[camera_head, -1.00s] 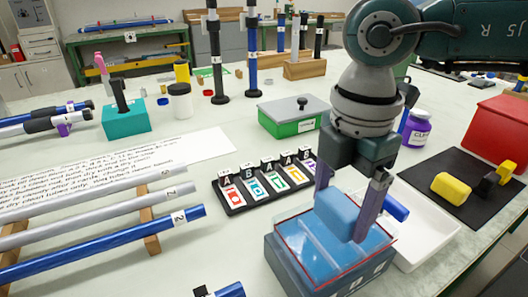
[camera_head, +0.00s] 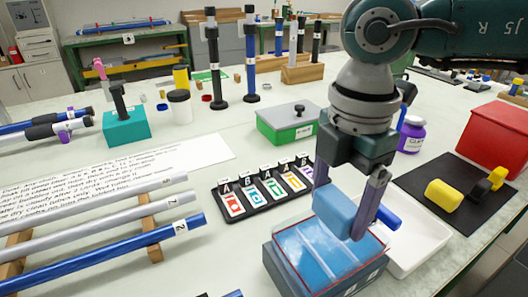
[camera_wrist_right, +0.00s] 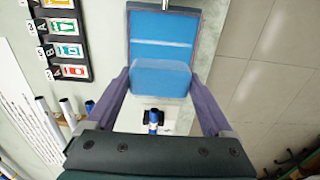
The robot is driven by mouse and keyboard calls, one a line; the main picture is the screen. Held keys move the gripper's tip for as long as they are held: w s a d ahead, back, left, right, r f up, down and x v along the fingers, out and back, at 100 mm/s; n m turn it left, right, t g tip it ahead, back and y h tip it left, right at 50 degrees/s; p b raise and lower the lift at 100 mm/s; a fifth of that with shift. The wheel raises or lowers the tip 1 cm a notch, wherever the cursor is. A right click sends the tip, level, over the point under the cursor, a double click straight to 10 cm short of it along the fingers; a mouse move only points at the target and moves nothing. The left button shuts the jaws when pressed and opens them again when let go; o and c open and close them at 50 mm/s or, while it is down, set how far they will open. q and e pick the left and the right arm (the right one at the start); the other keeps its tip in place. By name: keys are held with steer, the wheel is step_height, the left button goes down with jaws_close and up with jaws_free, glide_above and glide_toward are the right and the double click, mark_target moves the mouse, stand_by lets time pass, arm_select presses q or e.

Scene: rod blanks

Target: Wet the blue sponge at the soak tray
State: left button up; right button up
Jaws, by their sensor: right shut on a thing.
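My right gripper (camera_head: 345,207) is shut on the blue sponge (camera_head: 333,211), a soft light-blue block held between two purple-grey fingers. The sponge also shows between the fingers in the wrist view (camera_wrist_right: 160,79). The soak tray (camera_head: 318,281) is a dark blue-grey box with clear blue liquid, a thin red edge line and a pale bar across. The sponge hangs over its rear part in the head view and overlaps the near part of the blue area in the wrist view (camera_wrist_right: 163,22). It looks above the liquid; I cannot see any contact. My left gripper is out of view.
A white tray (camera_head: 425,240) stands just right of the soak tray, with a blue cylinder at its left. A black card rack (camera_head: 236,210) lies to the left. A green box with grey lid (camera_head: 285,128) stands behind. A black mat (camera_head: 460,208) and red box lie right.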

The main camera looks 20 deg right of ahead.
mark_target(339, 200)
step_height(339, 200, up, 4)
steer(key=p, duration=0.4)
steer(key=shift+r, duration=0.1)
stand_by(0.4)
